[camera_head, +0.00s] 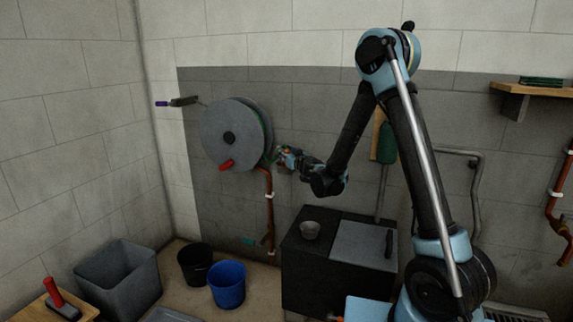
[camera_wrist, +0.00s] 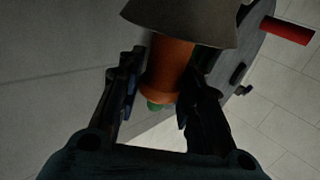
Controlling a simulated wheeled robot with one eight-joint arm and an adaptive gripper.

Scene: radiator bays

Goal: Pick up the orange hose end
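The orange hose end (camera_wrist: 170,70) shows in the wrist view as a short orange cylinder, a little tilted. A grey cone-shaped piece (camera_wrist: 180,22) covers its upper end, and a bit of green (camera_wrist: 153,106) shows at its lower end. My gripper (camera_wrist: 162,85) has its two dark fingers drawn in, one along each side of the orange part, which fills the gap between them. In the head view my gripper (camera_head: 281,157) is at the right edge of the grey hose reel (camera_head: 222,120); the hose end is too small there to make out clearly.
The reel has a red handle (camera_head: 226,165) and hangs on the wall. An orange-brown pipe (camera_head: 269,205) runs below my gripper. A dark cabinet (camera_head: 300,265) with a grey cup (camera_head: 310,230) stands lower right. Black (camera_head: 195,264) and blue (camera_head: 227,285) buckets stand on the floor.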

